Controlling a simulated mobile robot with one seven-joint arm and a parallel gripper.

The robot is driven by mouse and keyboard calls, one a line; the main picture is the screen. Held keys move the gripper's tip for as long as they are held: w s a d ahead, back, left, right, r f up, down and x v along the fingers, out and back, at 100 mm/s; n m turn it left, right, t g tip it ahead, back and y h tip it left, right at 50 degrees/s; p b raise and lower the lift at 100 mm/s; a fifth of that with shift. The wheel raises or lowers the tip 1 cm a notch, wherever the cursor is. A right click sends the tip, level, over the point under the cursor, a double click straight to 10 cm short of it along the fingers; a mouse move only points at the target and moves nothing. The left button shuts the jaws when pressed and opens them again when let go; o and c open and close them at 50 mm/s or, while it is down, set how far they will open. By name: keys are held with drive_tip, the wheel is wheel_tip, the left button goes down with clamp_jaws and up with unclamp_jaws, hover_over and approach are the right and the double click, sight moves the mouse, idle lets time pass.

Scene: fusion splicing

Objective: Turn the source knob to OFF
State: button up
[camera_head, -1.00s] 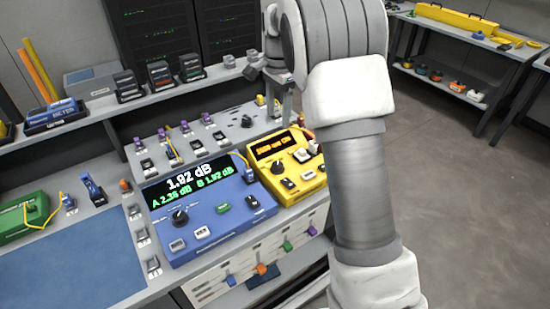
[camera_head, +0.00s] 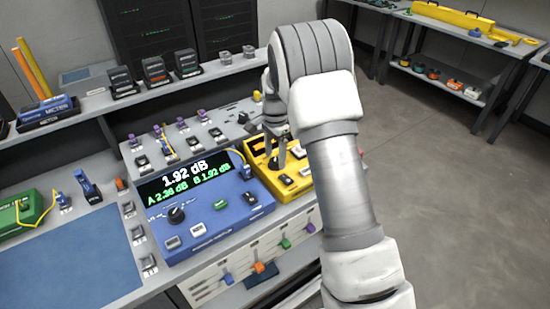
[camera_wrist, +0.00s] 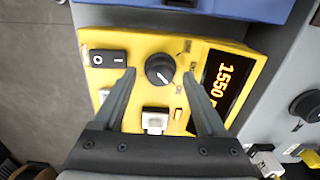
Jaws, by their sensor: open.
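The source is a yellow box (camera_wrist: 140,45) with a lit orange display (camera_wrist: 222,85) reading 1550 and more. Its round black knob (camera_wrist: 160,69) has a white pointer mark aimed to the lower right in the wrist view. My gripper (camera_wrist: 168,82) is open, with one finger on each side of the knob and gaps between them and it. Whether the fingertips are at knob height I cannot tell. In the head view my gripper (camera_head: 277,150) is over the yellow source (camera_head: 262,160), and the knob is hidden there.
A black rocker switch (camera_wrist: 108,59) and a white connector (camera_wrist: 155,120) sit close to the knob. The blue meter (camera_head: 215,215) stands left of the source, showing 1.92 dB. Another black knob (camera_wrist: 307,105) is on the grey bench beyond the display.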

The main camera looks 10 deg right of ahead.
drive_tip(key=shift+f, duration=0.45)
clamp_jaws()
